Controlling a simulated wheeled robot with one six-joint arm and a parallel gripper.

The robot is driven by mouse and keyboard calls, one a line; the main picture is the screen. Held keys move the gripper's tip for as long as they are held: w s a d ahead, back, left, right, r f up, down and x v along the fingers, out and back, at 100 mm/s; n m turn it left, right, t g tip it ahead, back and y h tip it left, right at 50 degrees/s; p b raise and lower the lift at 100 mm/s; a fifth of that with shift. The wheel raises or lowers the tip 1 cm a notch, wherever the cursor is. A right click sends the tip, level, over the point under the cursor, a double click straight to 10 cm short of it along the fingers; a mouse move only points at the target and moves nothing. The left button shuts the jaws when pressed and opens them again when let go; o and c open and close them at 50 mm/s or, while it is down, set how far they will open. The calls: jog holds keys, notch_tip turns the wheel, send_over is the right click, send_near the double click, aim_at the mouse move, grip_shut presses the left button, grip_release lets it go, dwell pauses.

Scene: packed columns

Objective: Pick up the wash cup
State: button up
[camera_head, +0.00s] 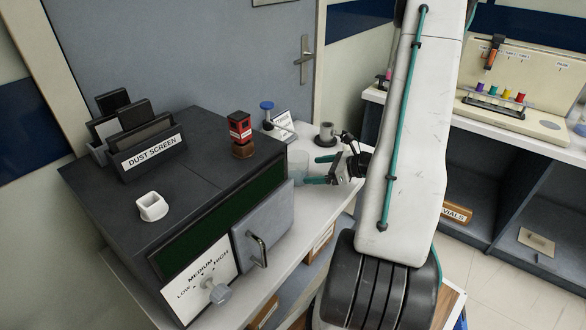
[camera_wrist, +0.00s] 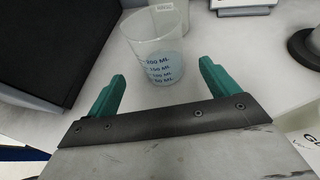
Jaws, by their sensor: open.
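A clear cup with blue ML markings (camera_wrist: 155,48), which I take for the wash cup, stands upright on the white counter in the wrist view. Pale liquid seems to fill its lower part. In the head view the cup (camera_head: 298,164) is faint, beside the dark cabinet and just left of my fingertips. My gripper (camera_head: 318,170) is open, its two teal fingers spread. In the wrist view my gripper (camera_wrist: 162,76) points at the cup, with the cup's base ahead of and between the fingertips. I see no contact.
The dark cabinet (camera_head: 215,166) rises close on the left. A dark round base (camera_wrist: 306,46) is at the right. A red stamp-like item (camera_head: 240,130) and a small white cup (camera_head: 151,206) sit on the cabinet.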

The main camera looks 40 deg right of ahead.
aim_at(302, 171)
jog(key=x, duration=0.6)
jog(key=shift+d+f, duration=0.15)
jog(key=shift+f, duration=0.05)
jog(key=c, duration=1.1)
